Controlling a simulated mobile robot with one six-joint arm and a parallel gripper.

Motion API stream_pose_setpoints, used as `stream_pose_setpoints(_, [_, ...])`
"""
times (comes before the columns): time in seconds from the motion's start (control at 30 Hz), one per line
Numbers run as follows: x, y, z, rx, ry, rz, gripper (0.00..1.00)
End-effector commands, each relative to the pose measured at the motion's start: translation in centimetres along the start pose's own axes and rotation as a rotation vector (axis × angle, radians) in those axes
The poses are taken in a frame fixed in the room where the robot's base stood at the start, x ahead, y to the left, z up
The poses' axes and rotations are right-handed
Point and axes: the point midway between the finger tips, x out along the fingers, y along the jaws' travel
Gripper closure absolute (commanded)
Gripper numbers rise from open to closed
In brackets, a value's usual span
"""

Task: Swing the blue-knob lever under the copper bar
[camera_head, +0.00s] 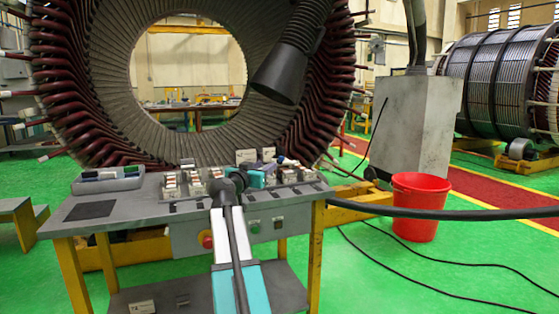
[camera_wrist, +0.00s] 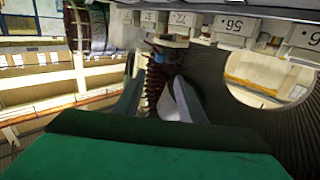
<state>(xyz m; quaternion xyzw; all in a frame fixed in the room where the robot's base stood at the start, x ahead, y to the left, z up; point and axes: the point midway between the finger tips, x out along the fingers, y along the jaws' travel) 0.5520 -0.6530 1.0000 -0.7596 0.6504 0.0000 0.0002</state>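My gripper (camera_head: 258,179) is low over the right half of the grey workbench (camera_head: 140,205), among a row of small terminal blocks. In the wrist view my gripper (camera_wrist: 157,72) has its two fingers apart, with a gap between them. A small blue piece (camera_wrist: 160,57), perhaps the lever's knob, shows just beyond the fingertips, near the gap. I cannot tell whether the fingers touch it. White blocks with number labels (camera_wrist: 236,26) line the top of the wrist view. The lever's arm and the copper bar cannot be made out; my gripper and arm cover part of the bench.
The large stator ring (camera_head: 75,100) stands just behind the bench. A tray of markers (camera_head: 108,180) and a dark pad (camera_head: 90,210) lie at the bench's left. A red bucket (camera_head: 418,208) and a grey pedestal (camera_head: 415,125) stand at the right. Black cables cross the green floor.

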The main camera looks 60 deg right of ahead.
Motion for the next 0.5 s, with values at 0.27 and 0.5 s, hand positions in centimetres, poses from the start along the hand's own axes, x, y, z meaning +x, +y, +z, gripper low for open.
stream_pose_setpoints(0.27, [3.0,0.0,0.0,-0.001,0.000,0.002,0.63])
stream_pose_setpoints(0.5, [5.6,0.0,0.0,0.000,0.000,0.001,0.63])
